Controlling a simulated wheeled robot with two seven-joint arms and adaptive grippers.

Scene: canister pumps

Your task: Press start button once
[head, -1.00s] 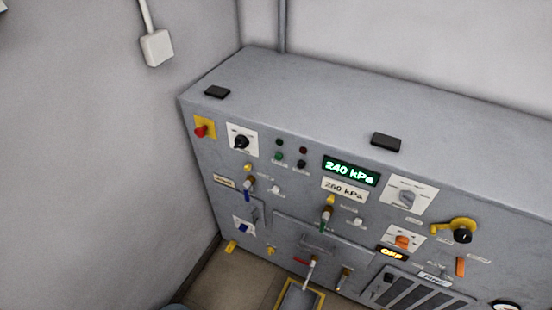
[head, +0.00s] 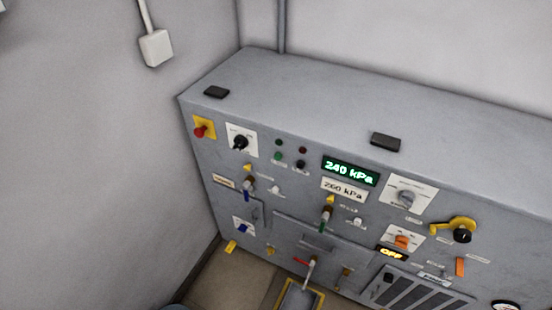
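A grey machine cabinet (head: 330,85) stands against the wall, its front panel full of controls. A small green push button (head: 278,157) and a black one (head: 301,165) sit side by side at the upper left of the panel. Their labels are too small to read, so I cannot tell for sure which is the start button. A dark green lamp (head: 280,142) and a dark red lamp (head: 303,150) sit above them. A green display (head: 350,171) reads 240 kPa, and a plate (head: 344,190) below it reads 260 kPa. Neither of my grippers is in view.
A red knob on a yellow plate (head: 204,128) and a black rotary switch (head: 240,143) are left of the buttons. Valves and a yellow-handled crank (head: 458,226) stick out of the panel. Floor shows at the lower left.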

